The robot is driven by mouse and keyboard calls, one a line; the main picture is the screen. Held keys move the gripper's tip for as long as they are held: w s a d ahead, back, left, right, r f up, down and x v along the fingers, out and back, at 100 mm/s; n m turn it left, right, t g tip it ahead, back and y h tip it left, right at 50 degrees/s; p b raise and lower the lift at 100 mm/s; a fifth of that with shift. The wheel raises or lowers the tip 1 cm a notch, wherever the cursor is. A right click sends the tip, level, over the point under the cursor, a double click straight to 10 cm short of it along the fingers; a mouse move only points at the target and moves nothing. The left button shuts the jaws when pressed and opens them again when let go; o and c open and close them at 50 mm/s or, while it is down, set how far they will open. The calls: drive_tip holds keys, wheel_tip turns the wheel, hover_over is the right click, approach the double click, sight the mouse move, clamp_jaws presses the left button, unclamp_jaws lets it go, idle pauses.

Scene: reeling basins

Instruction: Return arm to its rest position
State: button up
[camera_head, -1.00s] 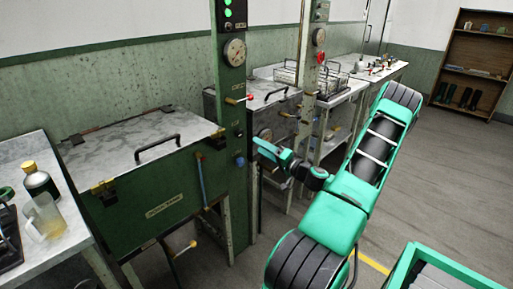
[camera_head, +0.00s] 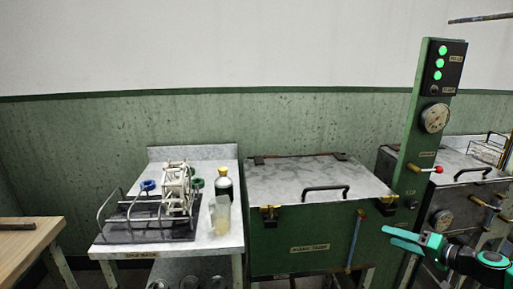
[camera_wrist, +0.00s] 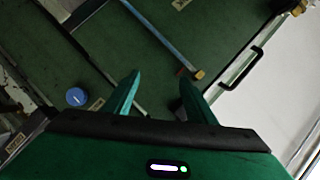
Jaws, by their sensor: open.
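My gripper (camera_head: 402,240) shows at the lower right of the head view, in front of the green post (camera_head: 428,125) and to the right of the closed green basin (camera_head: 305,247). In the wrist view my gripper (camera_wrist: 158,92) has its two teal fingers spread apart with nothing between them. Beyond the fingers are a green panel, a blue lever (camera_wrist: 160,38) with a brass-coloured end and a blue knob (camera_wrist: 76,97). Most of my arm is outside the head view.
A side table (camera_head: 222,243) at left holds a wire rack with a white reel (camera_head: 178,188), a dark bottle (camera_head: 223,184) and a clear jug (camera_head: 220,214). A wooden table (camera_head: 30,243) stands far left. A second basin (camera_head: 450,168) is right of the post.

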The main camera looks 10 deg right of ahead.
drive_tip(key=s+a+n+g+h, duration=0.1)
drive_tip(key=s+a+n+g, duration=0.3)
drive_tip(key=s+a+g, duration=0.45)
drive_tip(key=s+a+r+m+g+h, duration=0.1)
drive_tip(key=s+r+m+g+h, duration=0.1)
drive_tip(key=s+r, duration=0.4)
drive_tip(key=s+a+r+m+g+h, duration=0.2)
drive_tip(key=s+r, duration=0.4)
drive_tip(key=s, duration=0.9)
drive_tip(key=shift+s+r+g+h, duration=0.15)
drive_tip(key=shift+r+g+h, duration=0.05)
drive_tip(key=shift+g+h, duration=0.3)
drive_tip(key=shift+w+f, duration=0.25)
drive_tip(key=shift+w, duration=0.4)
